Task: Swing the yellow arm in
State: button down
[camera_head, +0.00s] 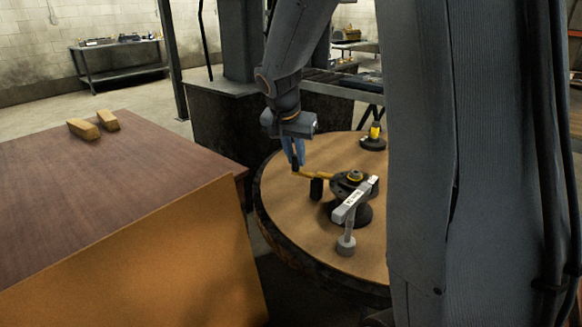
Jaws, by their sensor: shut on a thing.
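The yellow arm (319,175) reaches left from a dark round hub (354,177) on the round wooden table (285,221). My gripper (296,166) points down at the arm's outer left end, its blue fingers shut on it. The fingers hide part of that end. A dark cylinder (316,189) shows just below the arm. A pale grey labelled bar (355,199) lies across the hub's front, and a grey rounded piece (346,244) stands at its lower end.
A dark stand with a yellow top (374,136) is at the table's back. A brown bench (130,180) with two tan blocks (84,129) stands at left. My own arm column covers the right side and hides the table's right edge.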

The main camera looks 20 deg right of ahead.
jog(key=shift+w+d+m+g+h+b, duration=0.2)
jog(key=shift+w+d+m+g+b, duration=0.15)
jog(key=shift+m+b, duration=0.35)
jog(key=shift+w+d+m+g+h+b, duration=0.2)
jog(key=shift+d+m+b, duration=0.25)
jog(key=shift+m, duration=0.35)
jog(key=c, duration=1.7)
grip_release()
jog(key=v, duration=0.7)
jog(key=shift+s+a+r+p, duration=0.1)
jog(key=shift+r+p, duration=0.2)
jog(key=shift+r, duration=0.1)
